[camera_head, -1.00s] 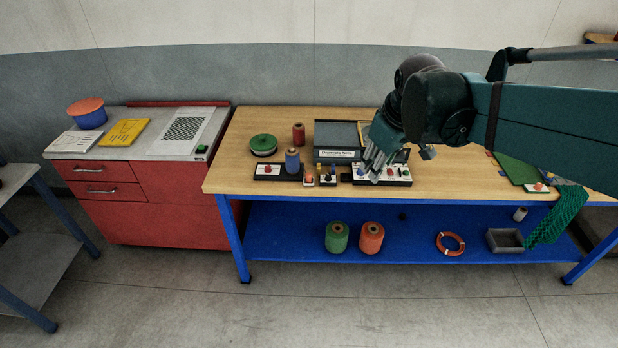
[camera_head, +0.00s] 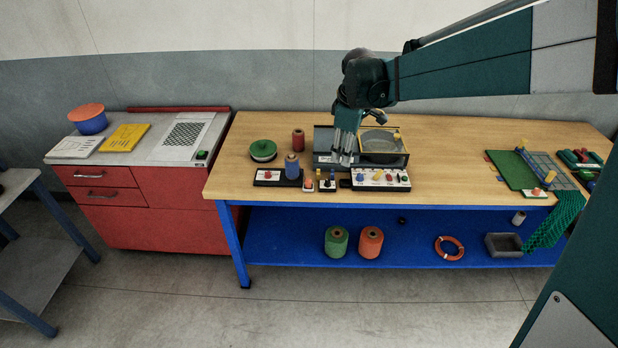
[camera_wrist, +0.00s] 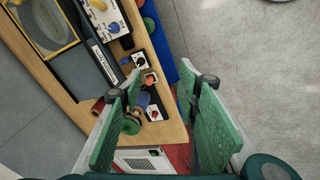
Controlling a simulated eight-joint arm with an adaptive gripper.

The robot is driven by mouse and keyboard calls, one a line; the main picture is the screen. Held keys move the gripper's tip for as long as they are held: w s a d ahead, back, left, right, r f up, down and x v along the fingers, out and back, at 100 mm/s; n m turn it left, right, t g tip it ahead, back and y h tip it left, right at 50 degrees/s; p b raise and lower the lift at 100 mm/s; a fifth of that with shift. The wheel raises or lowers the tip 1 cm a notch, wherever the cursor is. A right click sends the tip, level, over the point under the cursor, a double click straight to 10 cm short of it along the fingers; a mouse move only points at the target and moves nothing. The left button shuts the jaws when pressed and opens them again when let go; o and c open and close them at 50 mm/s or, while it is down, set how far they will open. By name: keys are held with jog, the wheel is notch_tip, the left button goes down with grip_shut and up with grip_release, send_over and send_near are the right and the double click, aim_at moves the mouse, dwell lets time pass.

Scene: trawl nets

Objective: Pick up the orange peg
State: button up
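In the wrist view the orange peg (camera_wrist: 150,78) shows beyond the fingertips, closer to the left finger. My gripper (camera_head: 343,158) hangs above the table, to the right of the orange peg in the head view. In the wrist view my gripper (camera_wrist: 160,72) is open, its two green finger pads well apart with nothing held between them.
The table's front edge is close.

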jog(key=w+a+f+n+g, duration=0.1)
jog(key=w+a+f+n, duration=0.2)
jog(key=w+a+f, duration=0.35)
jog(key=n+g+p, duration=0.1)
jog(key=n+p, duration=0.1)
jog(key=n, duration=0.2)
send_over(309, 180)
notch_tip(309, 180, down, 10)
jog(key=shift+d+f, duration=0.15)
jog(key=shift+f, duration=0.1)
jog(key=shift+w+a+f, duration=0.15)
jog(key=shift+a+f, duration=0.1)
jog(key=shift+f, duration=0.3)
jog(key=shift+f, duration=1.3)
jog(key=shift+f, duration=2.65)
